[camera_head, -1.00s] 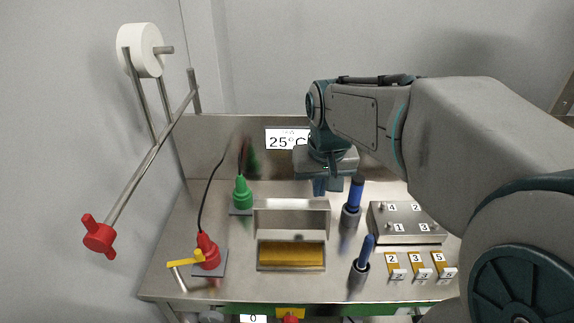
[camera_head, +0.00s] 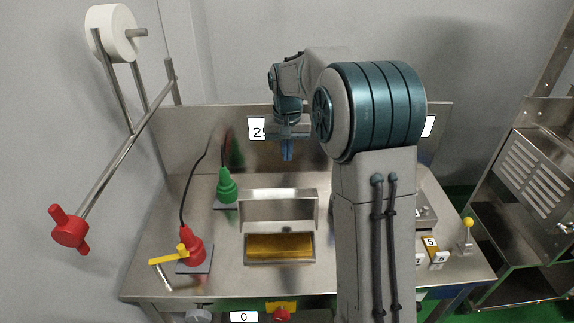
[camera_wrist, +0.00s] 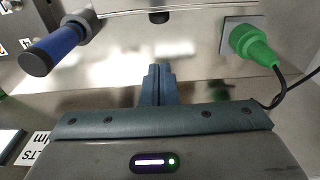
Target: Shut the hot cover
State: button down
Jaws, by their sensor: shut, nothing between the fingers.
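The hot cover (camera_head: 278,210) is a grey metal lid standing upright, open, at the back of a low metal box (camera_head: 280,263) with a gold plate (camera_head: 280,246) inside. My gripper (camera_head: 287,150) points down above and behind the lid, apart from it in the head view. Its two fingers are together and empty. In the wrist view the shut fingers (camera_wrist: 158,75) point toward a pale metal edge with a dark knob at the top, which looks like part of the cover.
A green plug (camera_head: 227,187) stands left of the cover, and a red plug (camera_head: 193,249) with a yellow lever is front left. A blue-handled tool (camera_wrist: 52,48) shows in the wrist view. A roll stand (camera_head: 130,150) is at far left.

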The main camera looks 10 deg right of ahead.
aim_at(278, 206)
jog(key=s+f, duration=0.1)
jog(key=f, duration=0.4)
jog(key=s+f+p, duration=0.1)
jog(key=f, duration=0.1)
jog(key=shift+s+a+f, duration=0.25)
jog(key=shift+s+f, duration=0.05)
jog(key=shift+f, duration=0.05)
jog(key=shift+s, duration=0.3)
jog(key=shift+s+a+b, duration=0.1)
jog(key=shift+s+b, duration=0.05)
jog(key=shift+b, duration=0.25)
